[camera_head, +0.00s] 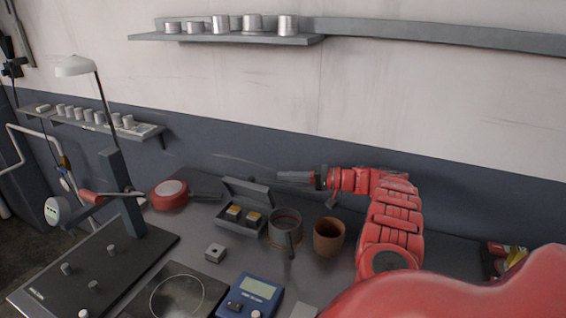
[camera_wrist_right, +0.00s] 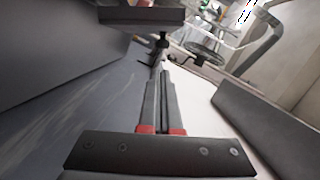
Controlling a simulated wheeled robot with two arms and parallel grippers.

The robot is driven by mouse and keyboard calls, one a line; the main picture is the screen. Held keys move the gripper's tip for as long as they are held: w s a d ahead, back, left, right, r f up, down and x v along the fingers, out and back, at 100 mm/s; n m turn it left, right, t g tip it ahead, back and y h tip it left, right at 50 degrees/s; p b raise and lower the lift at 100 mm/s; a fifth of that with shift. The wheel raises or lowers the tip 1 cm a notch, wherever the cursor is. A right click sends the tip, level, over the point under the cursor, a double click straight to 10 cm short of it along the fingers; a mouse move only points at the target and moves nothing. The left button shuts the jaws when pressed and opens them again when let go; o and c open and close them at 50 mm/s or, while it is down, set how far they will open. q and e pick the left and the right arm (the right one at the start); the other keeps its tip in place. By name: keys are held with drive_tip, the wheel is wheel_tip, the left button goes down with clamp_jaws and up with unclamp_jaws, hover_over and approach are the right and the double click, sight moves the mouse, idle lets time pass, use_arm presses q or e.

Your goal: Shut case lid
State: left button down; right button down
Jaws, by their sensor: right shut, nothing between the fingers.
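The small dark grey case (camera_head: 239,231) stands on the workbench with its lid (camera_head: 248,191) raised at the back. Several small blocks with yellow-orange tops (camera_head: 252,216) sit inside it. My right gripper (camera_head: 284,175) is shut and empty, above and just right of the raised lid, near the wall. I cannot tell whether it touches the lid. In the right wrist view the closed fingers (camera_wrist_right: 160,75) lie together with nothing between them. A dark panel (camera_wrist_right: 265,125) lies at the right there; I cannot tell whether it is the lid. My left gripper is not in view.
A small metal block (camera_head: 215,252) and a blue meter (camera_head: 250,297) are in front. The wall is close behind.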

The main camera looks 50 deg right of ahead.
drive_tip(key=p+x, duration=0.1)
drive_tip(key=x, duration=0.6)
drive_tip(key=shift+w, duration=0.2)
drive_tip(key=shift+f, duration=0.1)
